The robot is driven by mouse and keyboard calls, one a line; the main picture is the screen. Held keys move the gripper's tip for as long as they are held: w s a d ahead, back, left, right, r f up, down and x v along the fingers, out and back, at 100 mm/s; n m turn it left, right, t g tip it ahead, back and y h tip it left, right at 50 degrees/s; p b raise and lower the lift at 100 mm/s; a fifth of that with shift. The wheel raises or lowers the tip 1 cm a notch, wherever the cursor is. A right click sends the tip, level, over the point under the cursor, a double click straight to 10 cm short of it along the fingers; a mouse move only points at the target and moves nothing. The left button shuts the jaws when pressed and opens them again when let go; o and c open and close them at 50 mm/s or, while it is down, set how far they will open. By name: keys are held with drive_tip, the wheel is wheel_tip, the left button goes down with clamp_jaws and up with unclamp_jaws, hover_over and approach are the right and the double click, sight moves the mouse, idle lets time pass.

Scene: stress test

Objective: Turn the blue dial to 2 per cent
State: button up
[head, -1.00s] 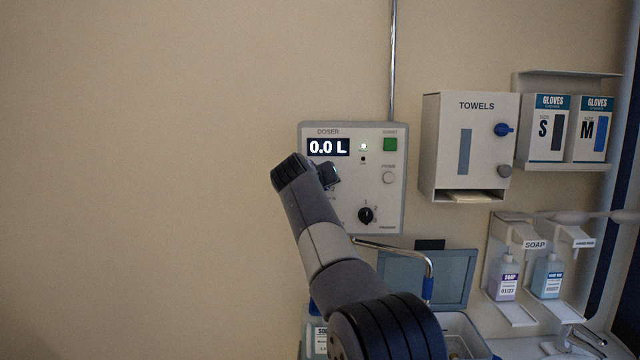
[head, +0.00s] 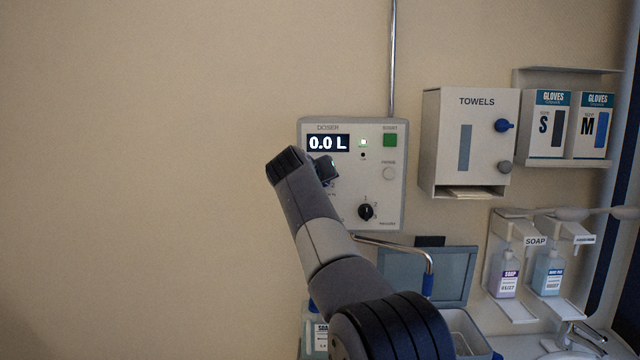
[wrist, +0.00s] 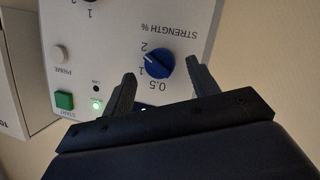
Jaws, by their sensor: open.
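My gripper (wrist: 161,71) is open, with one finger on each side of the dial in the picture. Gaps show between fingers and dial; how deep the fingertips reach is unclear. In the head view my gripper (head: 327,168) is in front of the panel and hides most of the dial.
The panel has a 0.0 L display (head: 328,144), green START button (head: 390,140), pale PRIME button (head: 389,174) and black knob (head: 366,212). A towel dispenser (head: 445,150) hangs to the right. A blue-grey lid (head: 450,275) is below. The wall at left is clear.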

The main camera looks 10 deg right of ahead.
drive_tip(key=b+v, duration=0.2)
drive_tip(key=v, duration=0.7)
drive_tip(key=shift+b, duration=0.3)
drive_tip(key=p+x, duration=0.4)
drive_tip(key=x, duration=0.6)
drive_tip(key=shift+w+d, duration=0.15)
drive_tip(key=shift+w, duration=0.2)
drive_tip(key=shift+s, duration=0.1)
